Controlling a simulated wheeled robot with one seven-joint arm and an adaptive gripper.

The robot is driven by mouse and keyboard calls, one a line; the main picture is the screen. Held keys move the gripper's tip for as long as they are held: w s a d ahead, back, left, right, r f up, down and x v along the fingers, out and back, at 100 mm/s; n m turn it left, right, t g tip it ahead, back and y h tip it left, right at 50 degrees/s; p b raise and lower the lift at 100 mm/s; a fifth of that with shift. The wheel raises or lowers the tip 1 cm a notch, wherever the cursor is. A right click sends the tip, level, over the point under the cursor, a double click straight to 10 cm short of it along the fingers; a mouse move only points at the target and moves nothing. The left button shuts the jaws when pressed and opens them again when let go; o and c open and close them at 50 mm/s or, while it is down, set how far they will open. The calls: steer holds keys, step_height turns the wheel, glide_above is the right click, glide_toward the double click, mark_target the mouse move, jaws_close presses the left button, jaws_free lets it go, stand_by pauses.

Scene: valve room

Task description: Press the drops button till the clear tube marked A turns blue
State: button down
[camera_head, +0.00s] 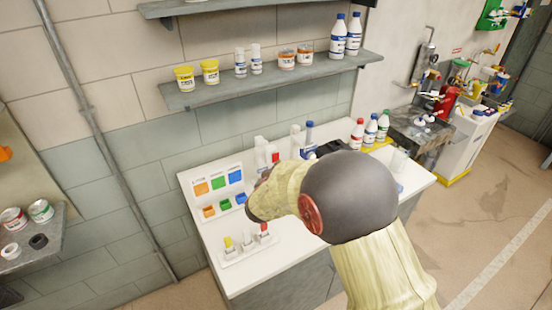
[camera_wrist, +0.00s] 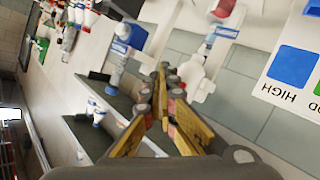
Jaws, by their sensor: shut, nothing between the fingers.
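My gripper (camera_wrist: 163,75) is shut and empty in the wrist view, its yellow-brown fingers together. In the head view my arm covers the middle of the bench and hides the fingertips. Beyond the fingertips in the wrist view is a white stand (camera_wrist: 200,85) with a blue-labelled piece on it. Left of it is a bottle with a blue label (camera_wrist: 127,36). A chart with orange, green and blue squares (camera_head: 219,182) lies at the bench's left; its blue square (camera_wrist: 292,63), marked HIGH, shows in the wrist view. I cannot make out the drops button or the letter A on any tube.
A wall shelf (camera_head: 270,82) with jars and bottles hangs above.

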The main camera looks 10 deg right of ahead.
steer(key=s, duration=0.1)
steer(key=s+d, duration=0.1)
steer(key=s, duration=0.2)
steer(key=shift+s+d+p, duration=0.3)
steer(key=shift+s+p, duration=0.05)
steer(key=shift+s, duration=0.05)
stand_by(0.9)
